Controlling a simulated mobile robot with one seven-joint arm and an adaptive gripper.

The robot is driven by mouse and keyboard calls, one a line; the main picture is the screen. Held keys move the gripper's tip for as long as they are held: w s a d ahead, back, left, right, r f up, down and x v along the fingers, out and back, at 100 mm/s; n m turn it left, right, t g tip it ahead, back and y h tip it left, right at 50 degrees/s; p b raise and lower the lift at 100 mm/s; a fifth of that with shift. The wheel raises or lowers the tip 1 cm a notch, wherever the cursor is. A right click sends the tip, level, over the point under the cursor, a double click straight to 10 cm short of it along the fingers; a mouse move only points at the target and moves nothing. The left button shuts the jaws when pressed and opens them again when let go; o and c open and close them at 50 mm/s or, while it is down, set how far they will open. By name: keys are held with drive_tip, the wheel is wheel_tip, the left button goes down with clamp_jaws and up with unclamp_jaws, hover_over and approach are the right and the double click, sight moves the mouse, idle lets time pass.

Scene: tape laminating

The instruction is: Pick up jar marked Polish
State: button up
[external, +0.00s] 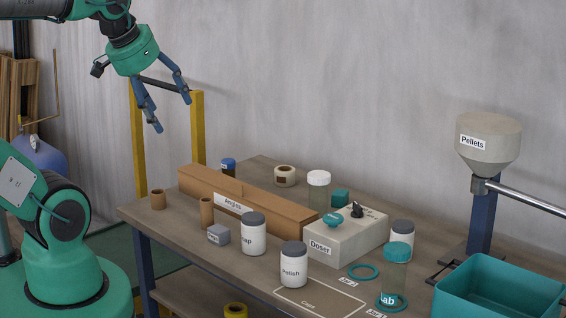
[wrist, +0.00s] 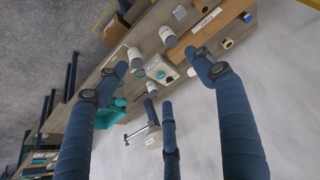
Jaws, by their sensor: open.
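The jar marked Polish (external: 293,268) is white with a dark grey lid and stands upright near the front edge of the workbench (external: 180,222). A similar white jar, its label partly reading "ap" (external: 253,237), stands to its left and farther back. In the wrist view, the white jar nearer the left finger (wrist: 135,57) appears to be the Polish jar, but its label is unreadable. My gripper (external: 172,113) is open and empty, high above the bench's left end, well away from the jar.
A Doser box (external: 345,240) stands just behind the Polish jar, with a long brown Angles block (external: 265,213) to its left. A marked rectangle (external: 320,302) lies in front. A teal-lidded jar (external: 396,272) and teal bin (external: 495,290) are at right.

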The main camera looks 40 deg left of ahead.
drive_tip(key=shift+w, duration=0.1)
drive_tip(key=m+g+p, duration=0.4)
drive_tip(key=g+p, duration=0.2)
drive_tip(key=p, duration=0.2)
hover_over(294, 245)
wheel_tip(294, 245, down, 24)
drive_tip(key=f, duration=0.1)
drive_tip(key=shift+d, duration=0.15)
drive_tip(key=shift+f, duration=0.15)
drive_tip(key=shift+f+b, duration=0.75)
drive_tip(key=shift+f, duration=3.45)
